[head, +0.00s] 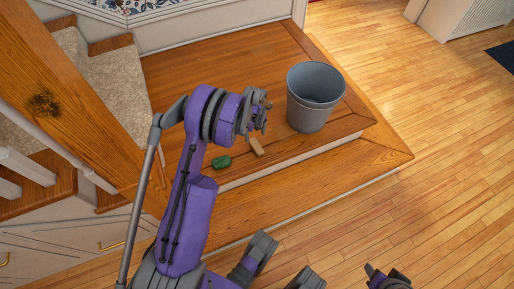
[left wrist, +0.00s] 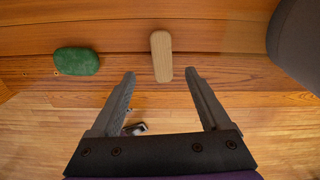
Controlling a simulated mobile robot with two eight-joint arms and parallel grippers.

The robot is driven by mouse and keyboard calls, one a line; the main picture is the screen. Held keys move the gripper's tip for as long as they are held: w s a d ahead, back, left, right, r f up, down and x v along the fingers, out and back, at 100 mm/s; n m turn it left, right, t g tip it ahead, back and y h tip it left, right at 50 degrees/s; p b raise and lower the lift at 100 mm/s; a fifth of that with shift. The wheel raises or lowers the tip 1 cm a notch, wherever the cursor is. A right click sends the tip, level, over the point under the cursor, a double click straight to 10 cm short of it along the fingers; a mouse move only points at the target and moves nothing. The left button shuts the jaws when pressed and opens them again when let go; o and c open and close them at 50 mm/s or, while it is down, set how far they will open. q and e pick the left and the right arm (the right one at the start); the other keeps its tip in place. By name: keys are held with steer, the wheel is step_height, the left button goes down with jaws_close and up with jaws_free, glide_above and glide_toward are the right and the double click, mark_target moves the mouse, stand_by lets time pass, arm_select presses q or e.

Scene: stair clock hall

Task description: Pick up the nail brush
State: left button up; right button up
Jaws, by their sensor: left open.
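The nail brush is a slim, light tan block (head: 256,146) lying on the upper wooden step near its front edge. In the left wrist view the brush (left wrist: 161,55) lies lengthwise, its near end centred between my fingertips. My left gripper (head: 262,117) is above and just behind it in the head view, partly hidden by its own wrist. In the left wrist view the left gripper (left wrist: 159,75) is open, with nothing held. A part of my right arm, perhaps its gripper (head: 388,278), shows at the bottom edge; its jaws cannot be made out.
A green oval item (head: 221,162) lies left of the brush; it also shows in the left wrist view (left wrist: 76,61). A grey bin (head: 310,115) stands close on the right. A wooden newel post (head: 75,105) and carpeted stairs are at the left. Open floor lies right.

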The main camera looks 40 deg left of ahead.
mark_target(256, 146)
arm_select(q)
step_height(256, 146, down, 3)
steer(key=shift+f+b, duration=0.2)
steer(key=shift+b, duration=0.1)
steer(key=f, duration=0.1)
steer(key=f+b, duration=0.1)
steer(key=f, duration=0.3)
steer(key=shift+w+d, duration=0.1)
steer(key=shift+d, duration=0.2)
steer(key=shift+r, duration=0.1)
jaws_close()
